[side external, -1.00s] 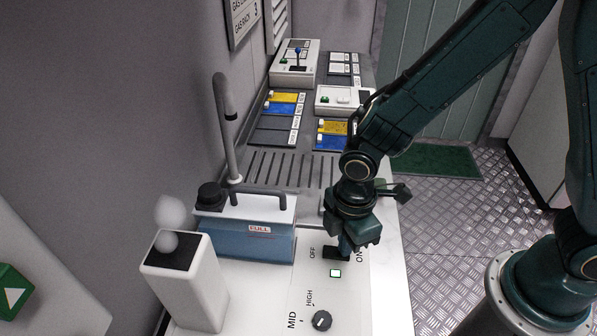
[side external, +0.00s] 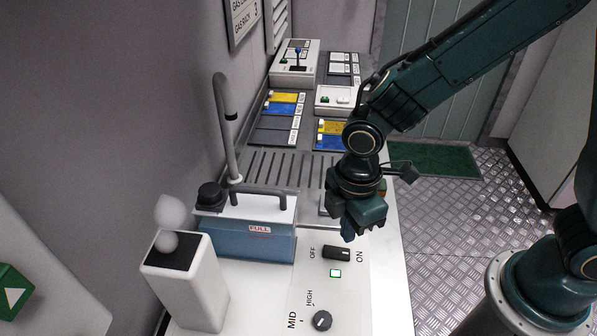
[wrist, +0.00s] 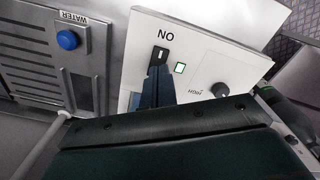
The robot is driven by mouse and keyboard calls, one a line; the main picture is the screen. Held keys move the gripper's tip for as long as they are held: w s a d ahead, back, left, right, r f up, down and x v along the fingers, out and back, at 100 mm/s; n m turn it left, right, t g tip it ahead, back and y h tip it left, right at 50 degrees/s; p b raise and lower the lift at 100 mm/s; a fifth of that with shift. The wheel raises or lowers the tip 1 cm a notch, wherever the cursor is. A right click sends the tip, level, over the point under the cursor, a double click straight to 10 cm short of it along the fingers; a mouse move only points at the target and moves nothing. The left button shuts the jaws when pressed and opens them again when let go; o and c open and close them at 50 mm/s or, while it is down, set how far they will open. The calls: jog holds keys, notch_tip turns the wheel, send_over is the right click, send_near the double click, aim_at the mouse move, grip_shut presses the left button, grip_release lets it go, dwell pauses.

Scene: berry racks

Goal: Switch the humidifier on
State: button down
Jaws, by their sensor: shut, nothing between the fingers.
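The black power switch (side external: 336,254) lies on the white panel (side external: 350,300) between the OFF and ON marks; which side is pressed I cannot tell. A square indicator with a green border (side external: 335,273) sits beside it and looks bright. Two round white puffs (side external: 170,212) show above the dark top of the white tower (side external: 187,290). My gripper (side external: 348,236) is shut and empty, just above and behind the switch in the side view. In the wrist view its fingertips (wrist: 158,72) cover part of the switch's near end; the switch's other end (wrist: 160,53) shows.
A dark knob (side external: 322,320) sits on the panel by the MID and HIGH marks. A blue tank labelled FULL (side external: 250,240) with a handle stands left of the switch. A blue button (wrist: 67,40) marked WATER shows in the wrist view. Grey racks (side external: 285,130) lie behind.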

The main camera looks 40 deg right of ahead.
jog(key=shift+r, duration=1.25)
jog(key=s+d+r+m+t, duration=0.2)
jog(key=d+r+m, duration=0.5)
jog(key=d+r, duration=0.35)
jog(key=s+d+r+m+t, duration=0.3)
jog(key=s+d+r+m, duration=0.3)
jog(key=s+d+m, duration=0.1)
jog(key=shift+s+m+t, duration=0.3)
jog(key=shift+s+m, duration=0.2)
jog(key=shift+s, duration=0.55)
jog(key=shift+r, duration=0.1)
